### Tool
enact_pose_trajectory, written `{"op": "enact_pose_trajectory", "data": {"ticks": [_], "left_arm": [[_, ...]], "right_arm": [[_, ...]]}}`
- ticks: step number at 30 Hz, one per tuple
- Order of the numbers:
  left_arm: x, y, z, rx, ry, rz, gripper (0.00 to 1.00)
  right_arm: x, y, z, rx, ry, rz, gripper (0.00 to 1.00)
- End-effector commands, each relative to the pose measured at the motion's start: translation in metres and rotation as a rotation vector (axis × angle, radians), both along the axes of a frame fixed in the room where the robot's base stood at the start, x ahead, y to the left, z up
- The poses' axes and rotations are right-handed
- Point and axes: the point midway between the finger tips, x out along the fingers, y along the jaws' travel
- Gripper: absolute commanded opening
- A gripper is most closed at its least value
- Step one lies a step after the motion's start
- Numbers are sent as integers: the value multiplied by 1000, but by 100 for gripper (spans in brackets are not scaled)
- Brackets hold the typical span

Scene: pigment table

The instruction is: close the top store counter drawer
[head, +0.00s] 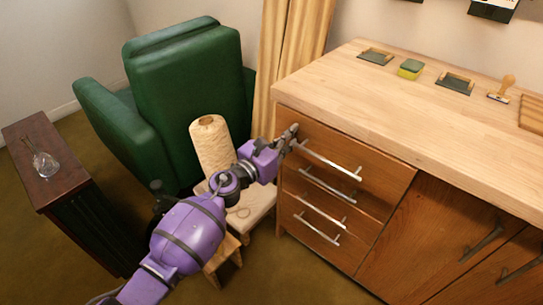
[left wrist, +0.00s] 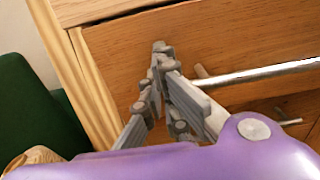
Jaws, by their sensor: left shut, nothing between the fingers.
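The store counter (head: 400,100) has a light wood top and stands on the right in the head view. Its top drawer (head: 365,152) has a brown front with a silver bar handle (head: 330,160). The front looks flush or nearly flush with the counter; I cannot tell if a small gap is left. My left gripper (head: 291,134) is shut and empty at the left part of this front, beside the handle's left end. In the left wrist view, the fingertips (left wrist: 160,48) are against or just before the drawer front (left wrist: 225,40), left of the handle (left wrist: 260,73). My right gripper is out of view.
More drawers with bar handles (head: 317,228) lie below, and cupboard doors (head: 430,240) are at the right. A green armchair (head: 190,90), a beige roll (head: 211,145) on a small wooden stool (head: 250,205) and a dark side cabinet (head: 55,180) stand left of the counter.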

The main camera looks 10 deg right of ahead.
Motion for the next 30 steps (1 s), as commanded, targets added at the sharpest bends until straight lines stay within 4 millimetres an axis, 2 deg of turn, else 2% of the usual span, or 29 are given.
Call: {"op": "enact_pose_trajectory", "data": {"ticks": [1, 6, 12, 30], "left_arm": [[5, -9, -4, -1, 1, -1, 0], [19, -27, -2, -1, 2, 0, 0], [26, -36, -1, -1, 1, 0, 0], [29, -35, 2, -2, -3, 1, 0]], "right_arm": [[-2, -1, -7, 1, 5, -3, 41], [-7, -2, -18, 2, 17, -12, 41], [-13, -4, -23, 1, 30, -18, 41], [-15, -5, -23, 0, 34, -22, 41]]}}
